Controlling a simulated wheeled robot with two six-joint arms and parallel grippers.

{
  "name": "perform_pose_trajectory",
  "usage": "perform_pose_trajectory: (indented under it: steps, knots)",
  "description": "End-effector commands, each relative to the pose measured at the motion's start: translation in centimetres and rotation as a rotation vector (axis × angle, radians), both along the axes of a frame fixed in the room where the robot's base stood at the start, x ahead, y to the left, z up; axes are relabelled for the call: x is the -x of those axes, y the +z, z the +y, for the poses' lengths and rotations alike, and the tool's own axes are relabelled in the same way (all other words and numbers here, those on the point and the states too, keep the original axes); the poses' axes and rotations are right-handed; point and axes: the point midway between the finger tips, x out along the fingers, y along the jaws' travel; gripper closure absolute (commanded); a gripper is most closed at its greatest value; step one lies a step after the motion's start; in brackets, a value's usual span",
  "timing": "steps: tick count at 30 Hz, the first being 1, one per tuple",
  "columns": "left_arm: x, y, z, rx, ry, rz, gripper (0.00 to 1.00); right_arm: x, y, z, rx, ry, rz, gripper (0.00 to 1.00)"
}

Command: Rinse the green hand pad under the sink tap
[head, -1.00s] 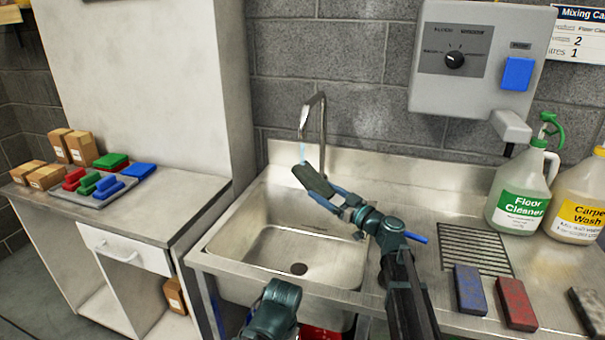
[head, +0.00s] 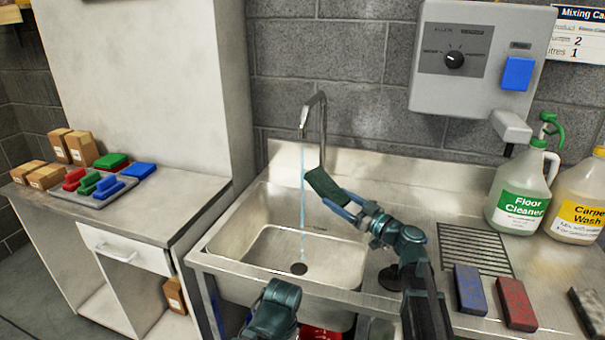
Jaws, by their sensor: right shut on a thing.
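The green hand pad (head: 324,185) is dark green and tilted, held above the sink basin (head: 335,255). My right gripper (head: 340,199) is shut on its lower right end. The tap (head: 321,125) is running, and a thin stream of water (head: 302,205) falls to the drain. The pad is just right of the stream, apart from it in the picture. Part of my left arm shows at the bottom centre; its gripper jaws cannot be made out.
Blue (head: 469,290) and red (head: 516,303) pads and a dark one lie on the right counter by the drain grille (head: 474,249). Floor cleaner (head: 519,195) and carpet wash (head: 577,205) jugs stand behind. A tray of coloured pads (head: 92,196) and boxes is on the left bench.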

Motion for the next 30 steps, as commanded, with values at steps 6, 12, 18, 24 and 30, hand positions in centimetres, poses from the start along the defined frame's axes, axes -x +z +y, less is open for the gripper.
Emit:
perform_pose_trajectory:
  steps: [6, 12, 18, 24, 30]
  knots:
    - [0.0, 0.0, 0.0, 0.000, 0.000, 0.000, 0.49, 2.0, 0.0, -1.8, 0.000, -0.002, 0.000, 0.78]
    - [0.0, 0.0, 0.0, 0.000, 0.000, 0.000, 0.49, 3.5, 0.0, -3.4, -0.001, -0.002, 0.001, 0.78]
    - [0.0, 0.0, 0.0, 0.000, 0.000, 0.000, 0.49, 4.3, 0.0, -4.2, -0.001, 0.000, 0.000, 0.78]
    - [0.0, 0.0, 0.0, 0.000, 0.000, 0.000, 0.49, 4.3, 0.0, -4.2, -0.001, 0.000, 0.000, 0.78]
    - [0.0, 0.2, 0.0, 0.000, 0.000, 0.000, 0.49, 4.3, 0.2, -4.2, -0.001, 0.000, 0.000, 0.78]
